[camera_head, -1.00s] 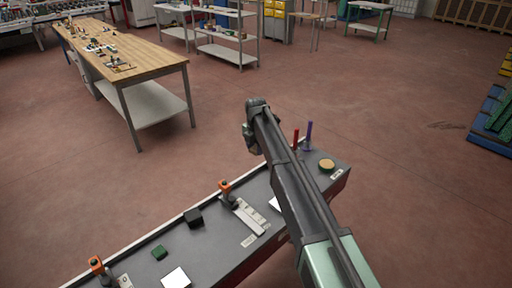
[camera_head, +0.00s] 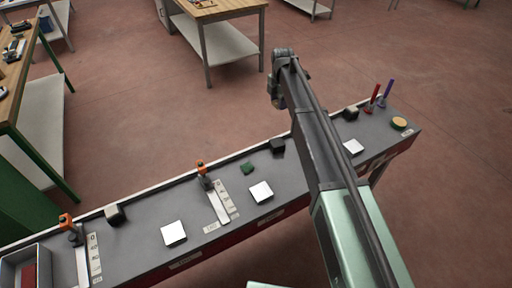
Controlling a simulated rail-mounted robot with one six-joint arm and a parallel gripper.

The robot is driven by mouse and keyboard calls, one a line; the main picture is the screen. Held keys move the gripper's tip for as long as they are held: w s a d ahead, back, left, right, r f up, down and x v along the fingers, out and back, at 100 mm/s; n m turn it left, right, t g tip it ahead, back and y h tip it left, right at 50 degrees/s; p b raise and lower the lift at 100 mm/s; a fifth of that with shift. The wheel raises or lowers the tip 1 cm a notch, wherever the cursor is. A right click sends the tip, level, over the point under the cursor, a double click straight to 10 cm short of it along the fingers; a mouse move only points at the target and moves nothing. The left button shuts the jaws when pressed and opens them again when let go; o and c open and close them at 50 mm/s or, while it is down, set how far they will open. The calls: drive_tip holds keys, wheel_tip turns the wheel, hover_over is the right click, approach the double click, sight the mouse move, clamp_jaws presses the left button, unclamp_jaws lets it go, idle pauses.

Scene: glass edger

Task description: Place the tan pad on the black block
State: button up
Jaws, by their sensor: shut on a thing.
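A black block (camera_head: 277,146) stands on the long grey bench, just left of my arm. A round tan piece with a dark green rim (camera_head: 400,123) lies near the bench's right end; I cannot tell if it is the tan pad. No other tan piece shows. My arm reaches up across the bench, with its far end above and beyond the bench's back edge. My gripper is hidden behind the arm, so its fingers and anything in them do not show.
The grey bench (camera_head: 150,204) also bears a green piece (camera_head: 248,168), white plates (camera_head: 173,232), an orange-topped clamp (camera_head: 200,168), dark blocks (camera_head: 350,112) and (camera_head: 115,214), and red and purple upright pieces (camera_head: 387,94). A tray (camera_head: 36,254) stands at the left end. Wooden tables stand behind.

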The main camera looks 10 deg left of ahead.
drive_tip(key=b, duration=1.6)
hover_over(277, 142)
wheel_tip(277, 142, down, 16)
drive_tip(key=shift+r, duration=0.15)
wheel_tip(277, 142, down, 5)
drive_tip(key=b, duration=0.4)
drive_tip(key=shift+r, duration=0.35)
drive_tip(key=shift+f, duration=0.3)
drive_tip(key=o, duration=0.9)
drive_tip(key=shift+r, duration=0.1)
wheel_tip(277, 142, up, 12)
drive_tip(key=p, duration=1.2)
drive_tip(key=shift+r, duration=0.25)
